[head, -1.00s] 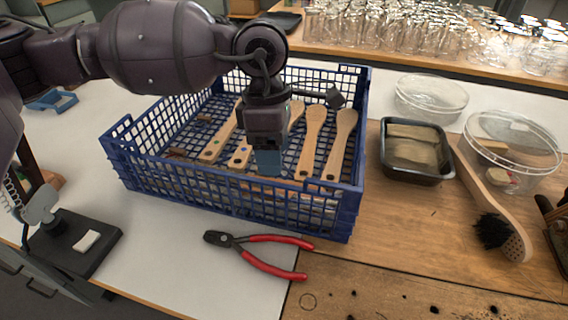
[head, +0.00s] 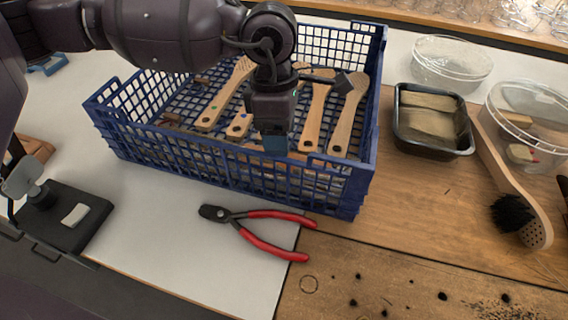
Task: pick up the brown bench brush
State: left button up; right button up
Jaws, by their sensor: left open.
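A long wooden brush (head: 522,213) with a black bristle tuft lies on the wooden bench at the right. Its pale brown handle runs up between the black tray and a clear tub. Several wooden brush bodies, such as a paddle-shaped one (head: 347,118), lie in the blue crate (head: 235,176). Small brown pieces (head: 171,118) lie at the crate's left side; I cannot tell what they are. My left gripper (head: 275,145) points down over the front part of the crate, open, with nothing visibly held. It hides part of the crate's contents. My right gripper is not in view.
Red-handled pliers (head: 262,214) lie before the crate. A black tray (head: 434,151) and clear tubs (head: 452,62) stand right of it. A dark stand (head: 62,220) is at the left. Glassware stands at the back. The bench front has free room.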

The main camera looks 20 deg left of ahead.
pick_arm(q)
jog(key=f, duration=0.3)
jog(key=f+b, duration=0.1)
jog(key=shift+s+d+f, duration=0.25)
jog(key=shift+d+f, duration=0.05)
jog(key=shift+f, duration=0.1)
jog(key=c, duration=0.7)
notch_tip(320, 180, up, 4)
jog(key=shift+r+p, duration=0.25)
jog(key=shift+p, duration=0.35)
notch_tip(320, 180, up, 6)
jog(key=shift+f+p, duration=0.2)
jog(key=shift+p, duration=0.5)
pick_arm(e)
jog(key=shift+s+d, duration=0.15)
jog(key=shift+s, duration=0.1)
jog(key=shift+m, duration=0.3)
